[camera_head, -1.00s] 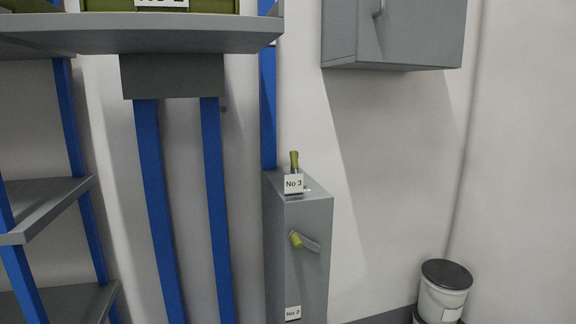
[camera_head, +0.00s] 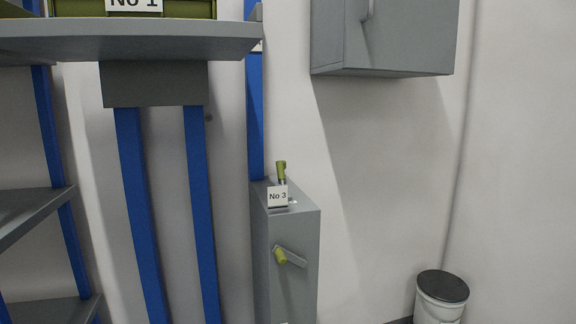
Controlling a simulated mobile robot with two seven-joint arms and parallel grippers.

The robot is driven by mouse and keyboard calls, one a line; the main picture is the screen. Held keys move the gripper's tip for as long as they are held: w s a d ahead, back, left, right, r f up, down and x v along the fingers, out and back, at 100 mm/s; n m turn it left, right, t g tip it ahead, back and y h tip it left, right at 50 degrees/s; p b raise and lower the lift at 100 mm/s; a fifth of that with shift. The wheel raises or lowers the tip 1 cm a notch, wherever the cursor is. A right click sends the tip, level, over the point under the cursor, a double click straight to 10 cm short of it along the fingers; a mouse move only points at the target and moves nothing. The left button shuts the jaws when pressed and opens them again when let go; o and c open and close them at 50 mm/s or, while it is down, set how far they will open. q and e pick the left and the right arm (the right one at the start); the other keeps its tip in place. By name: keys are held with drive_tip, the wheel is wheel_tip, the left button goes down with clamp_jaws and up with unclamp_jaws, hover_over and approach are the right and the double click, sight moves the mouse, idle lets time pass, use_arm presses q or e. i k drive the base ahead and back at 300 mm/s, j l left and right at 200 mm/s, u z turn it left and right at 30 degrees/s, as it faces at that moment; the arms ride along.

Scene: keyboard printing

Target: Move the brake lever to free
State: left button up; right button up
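A grey box-shaped column (camera_head: 292,240) stands against the wall at the lower middle of the head view. A lever with an olive-green grip (camera_head: 281,170) stands roughly upright on its top, behind a white "No 3" tag (camera_head: 278,197). A second lever on the column's front has a grey arm (camera_head: 295,258) and an olive-green grip (camera_head: 281,257) at its left end. No readable marking shows which lever is the brake or where free lies. Neither of my grippers is in view.
A grey shelf (camera_head: 130,44) on blue posts juts out at upper left, holding a green bin (camera_head: 75,8) with a "No 1" tag. A grey wall cabinet (camera_head: 395,35) hangs above right. A lidded bin (camera_head: 441,300) stands at lower right. The wall between is bare.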

sight(280, 171)
drive_tip(key=i+j+z, duration=0.25)
drive_tip(key=i, duration=0.15)
drive_tip(key=i+j+z, duration=0.3)
drive_tip(key=i+j, duration=0.05)
